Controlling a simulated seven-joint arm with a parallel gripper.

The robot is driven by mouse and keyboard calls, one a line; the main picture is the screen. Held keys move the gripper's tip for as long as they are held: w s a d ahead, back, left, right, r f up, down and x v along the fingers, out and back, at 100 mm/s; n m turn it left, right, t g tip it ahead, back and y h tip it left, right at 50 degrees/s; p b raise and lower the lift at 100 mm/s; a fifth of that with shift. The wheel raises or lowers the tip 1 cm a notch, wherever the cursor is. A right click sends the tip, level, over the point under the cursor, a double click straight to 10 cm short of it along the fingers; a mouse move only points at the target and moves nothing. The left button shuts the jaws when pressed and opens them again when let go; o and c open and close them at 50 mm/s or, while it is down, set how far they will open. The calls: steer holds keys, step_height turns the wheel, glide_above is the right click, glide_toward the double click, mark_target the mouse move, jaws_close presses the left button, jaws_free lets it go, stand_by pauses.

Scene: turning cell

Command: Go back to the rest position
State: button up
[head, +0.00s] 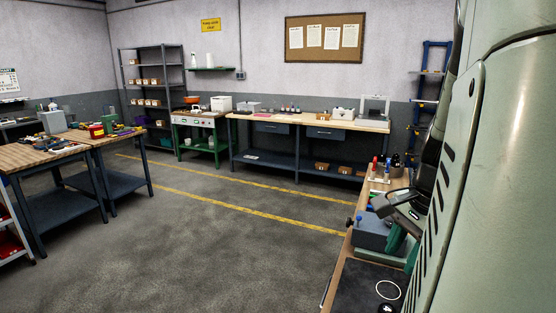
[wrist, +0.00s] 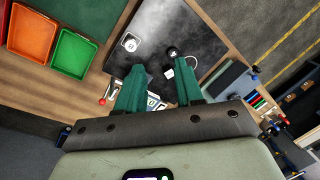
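My gripper (wrist: 160,82) shows in the wrist view with two green fingers held wide apart. It is open, and nothing appears held between the fingers. It points down over the workbench, above a black mat (wrist: 150,25). The mat also shows at the lower right of the head view (head: 358,285), with a white ring on it. In the head view my arm covers much of the right side, and I cannot clearly make out the fingertips.
A small red-knobbed item (wrist: 103,101) lies near the left finger. Open floor (head: 215,235) lies left of the bench.

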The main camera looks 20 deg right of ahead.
steer(key=s+a+r+n+t, duration=0.1)
steer(key=a+r+n, duration=0.2)
steer(key=a+n, duration=0.3)
steer(key=s+a+r+n+t, duration=0.1)
steer(key=a+r+n, duration=0.3)
steer(key=a, duration=0.6)
steer(key=s+a+r+n+t, duration=0.1)
steer(key=a+r+n, duration=0.2)
steer(key=a+n, duration=0.4)
steer(key=shift+s+a+r+n+t, duration=0.2)
steer(key=shift+a+r+n+t, duration=0.15)
steer(key=shift+a, duration=0.5)
steer(key=shift+f, duration=0.1)
